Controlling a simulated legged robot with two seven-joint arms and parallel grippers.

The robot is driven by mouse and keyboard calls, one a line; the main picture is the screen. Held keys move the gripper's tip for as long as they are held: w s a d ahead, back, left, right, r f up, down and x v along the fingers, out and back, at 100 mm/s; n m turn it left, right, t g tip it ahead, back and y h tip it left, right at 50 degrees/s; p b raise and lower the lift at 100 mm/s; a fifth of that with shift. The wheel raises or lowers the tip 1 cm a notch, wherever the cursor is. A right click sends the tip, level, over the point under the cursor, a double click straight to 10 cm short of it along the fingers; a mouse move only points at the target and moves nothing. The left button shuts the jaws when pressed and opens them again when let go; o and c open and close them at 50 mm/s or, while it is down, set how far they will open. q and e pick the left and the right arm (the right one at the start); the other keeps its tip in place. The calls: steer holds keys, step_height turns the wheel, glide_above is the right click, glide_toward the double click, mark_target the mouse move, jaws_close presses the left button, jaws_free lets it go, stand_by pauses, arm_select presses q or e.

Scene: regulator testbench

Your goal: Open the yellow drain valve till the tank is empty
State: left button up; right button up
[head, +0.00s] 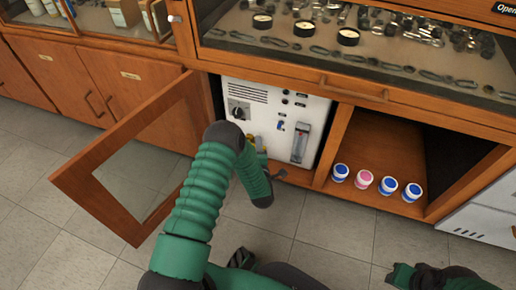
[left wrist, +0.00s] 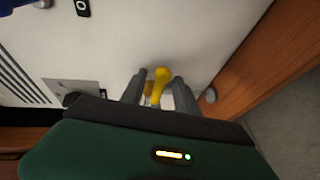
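The yellow drain valve (left wrist: 161,77) is on the lower front of the white machine. In the left wrist view its handle stands between the two grey fingers of my left gripper (left wrist: 160,88). The fingers are apart, with a visible gap on the left of the handle; contact on the right side is hard to tell. In the head view only a bit of yellow (head: 251,139) shows past my green left arm, which hides most of the gripper. A clear upright gauge (head: 300,143) is on the machine's front; its liquid level is too small to read.
The white machine (head: 262,97) sits in an open cabinet bay. A glazed wooden door (head: 75,190) stands open on the left. Several blue-lidded jars (head: 340,173) and a pink-lidded one (head: 363,180) stand in the bay to the right. The tiled floor (head: 335,235) in front is clear.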

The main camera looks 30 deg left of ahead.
arm_select(q)
steer(key=c, duration=0.7)
jaws_close()
steer(key=shift+s+d+f, duration=0.1)
steer(key=shift+f, duration=0.05)
stand_by(0.4)
